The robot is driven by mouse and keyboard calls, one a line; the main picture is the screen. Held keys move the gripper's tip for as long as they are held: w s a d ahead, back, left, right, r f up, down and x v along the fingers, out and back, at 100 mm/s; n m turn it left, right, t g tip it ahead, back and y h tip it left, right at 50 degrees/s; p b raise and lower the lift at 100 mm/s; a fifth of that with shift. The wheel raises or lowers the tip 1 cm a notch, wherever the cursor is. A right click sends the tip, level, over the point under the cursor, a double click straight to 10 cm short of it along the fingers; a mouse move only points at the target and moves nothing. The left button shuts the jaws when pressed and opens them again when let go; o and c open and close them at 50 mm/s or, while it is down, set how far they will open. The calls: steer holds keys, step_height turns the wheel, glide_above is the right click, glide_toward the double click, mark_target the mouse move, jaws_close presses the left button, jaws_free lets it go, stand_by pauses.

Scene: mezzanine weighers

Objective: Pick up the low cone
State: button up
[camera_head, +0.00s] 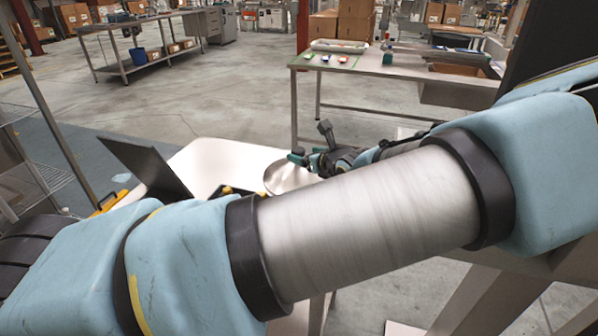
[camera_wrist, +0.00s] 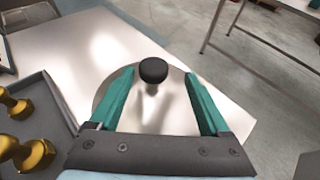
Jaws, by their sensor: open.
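The low cone (camera_wrist: 175,117) is a wide, shallow, silvery metal piece with a black knob on a short stem at its top. It rests on the pale tabletop (camera_wrist: 75,45). In the head view its silvery side (camera_head: 284,178) shows beyond my arm, which hides part of it. My gripper (camera_wrist: 160,73) is open, with one teal finger to each side of the knob in the wrist view. Nothing is held, and I cannot tell how far the fingers are above the cone. In the head view my gripper (camera_head: 311,146) shows small, near the cone.
A dark tray (camera_wrist: 50,92) with brass weights (camera_wrist: 28,154) lies left of the cone. A black panel (camera_head: 145,166) stands at the table's left. Behind is a separate bench (camera_head: 400,68) with small items on it. Open floor lies between.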

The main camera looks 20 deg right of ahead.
steer(key=x, duration=0.1)
steer(key=p+x, duration=0.1)
steer(key=x, duration=0.1)
steer(key=a+x, duration=0.1)
steer(key=x, duration=0.1)
steer(key=shift+w+r+p, duration=0.15)
steer(key=shift+r+p, duration=0.15)
steer(key=shift+p, duration=0.1)
steer(key=shift+w+f, duration=0.3)
jaws_close()
stand_by(0.9)
